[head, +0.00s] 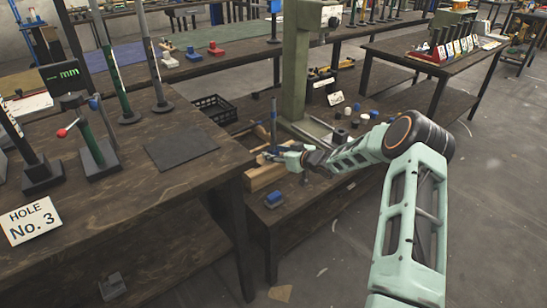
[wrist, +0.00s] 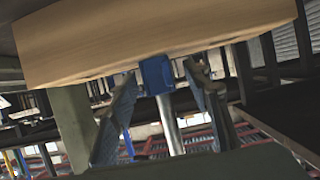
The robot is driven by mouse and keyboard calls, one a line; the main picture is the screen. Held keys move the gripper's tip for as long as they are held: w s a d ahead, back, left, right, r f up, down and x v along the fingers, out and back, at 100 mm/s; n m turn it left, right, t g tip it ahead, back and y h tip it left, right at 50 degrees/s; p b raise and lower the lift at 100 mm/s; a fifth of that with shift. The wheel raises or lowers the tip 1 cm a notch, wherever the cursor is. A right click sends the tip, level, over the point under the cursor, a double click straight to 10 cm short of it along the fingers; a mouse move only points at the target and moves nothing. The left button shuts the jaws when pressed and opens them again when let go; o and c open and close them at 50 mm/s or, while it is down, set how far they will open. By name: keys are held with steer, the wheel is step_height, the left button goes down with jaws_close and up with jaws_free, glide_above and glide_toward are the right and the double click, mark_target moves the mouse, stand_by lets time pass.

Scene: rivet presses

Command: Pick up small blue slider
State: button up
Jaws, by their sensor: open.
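A small blue piece (wrist: 156,75), which looks like the blue slider, is at the centre of the wrist view. It sits against the underside of a pale wooden block (wrist: 150,38), with a silver rod below it. My gripper (wrist: 163,98) is open, with one finger left and one right of the blue piece. I cannot tell whether either finger touches it. In the head view my gripper (head: 280,152) is low over the lower bench, beside the wooden block (head: 266,178). The slider is hard to make out there.
Another blue object (head: 273,200) lies near the lower bench's front edge. A green press column (head: 296,60) stands behind my gripper. Small black and white cylinders (head: 353,122) are to its right, and a black crate (head: 214,109) is to its left. A taller bench (head: 120,190) is at left.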

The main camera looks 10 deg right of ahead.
steer(key=shift+w, duration=0.1)
steer(key=c, duration=1)
steer(key=shift+r, duration=0.1)
step_height(320, 180, up, 28)
steer(key=p, duration=1.1)
